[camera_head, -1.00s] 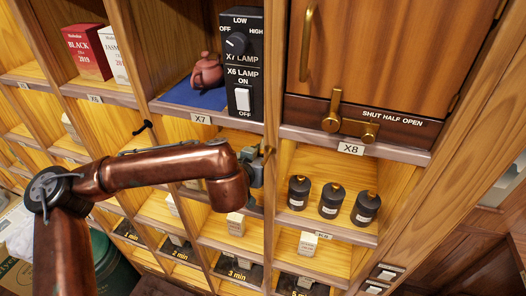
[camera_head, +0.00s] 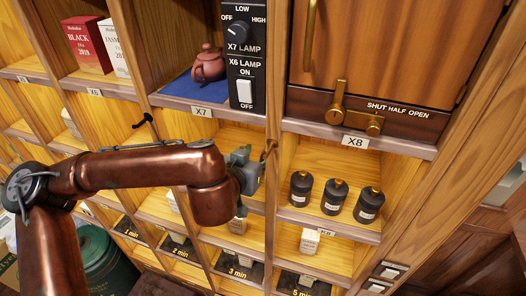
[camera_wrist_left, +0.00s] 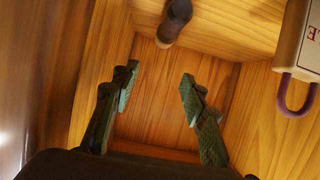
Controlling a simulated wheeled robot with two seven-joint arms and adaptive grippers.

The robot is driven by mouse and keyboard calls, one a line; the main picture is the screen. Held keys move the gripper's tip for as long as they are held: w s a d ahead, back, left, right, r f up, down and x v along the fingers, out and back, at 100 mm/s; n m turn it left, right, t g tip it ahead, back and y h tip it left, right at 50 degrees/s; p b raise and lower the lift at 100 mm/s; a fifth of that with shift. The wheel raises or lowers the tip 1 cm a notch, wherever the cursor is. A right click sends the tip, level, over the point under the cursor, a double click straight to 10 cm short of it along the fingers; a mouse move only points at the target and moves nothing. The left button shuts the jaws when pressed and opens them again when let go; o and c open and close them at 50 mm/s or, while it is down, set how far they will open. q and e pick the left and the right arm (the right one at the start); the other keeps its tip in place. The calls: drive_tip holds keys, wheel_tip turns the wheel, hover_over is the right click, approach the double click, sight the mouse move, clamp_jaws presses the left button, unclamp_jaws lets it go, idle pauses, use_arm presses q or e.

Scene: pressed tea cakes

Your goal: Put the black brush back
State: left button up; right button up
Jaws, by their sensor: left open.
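I cannot pick out the black brush with certainty in either view. A black peg-like thing (camera_head: 142,121) sticks out from a shelf upright left of my arm in the head view. My left gripper (camera_head: 254,172) is in front of the cubbies below the X7 label, close to the upright with a brass hook (camera_head: 268,150). In the left wrist view the jaws (camera_wrist_left: 159,76) stand apart with nothing between them, facing a wooden compartment. A dark brown, round-ended thing (camera_wrist_left: 175,22) is above and beyond the fingertips. My right gripper is not in view.
Three black canisters (camera_head: 333,197) stand in the cubby right of my gripper. A teapot (camera_head: 208,65) sits on a blue mat above. A white tag-like thing with a purple loop (camera_wrist_left: 295,95) is at the right of the wrist view. Wooden uprights stand close to the gripper.

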use_arm(q)
drive_tip(key=b+v, duration=0.1)
drive_tip(key=v, duration=0.4)
drive_tip(key=shift+s+a+r, duration=0.1)
drive_tip(key=shift+s+r, duration=0.1)
drive_tip(key=shift+s, duration=0.1)
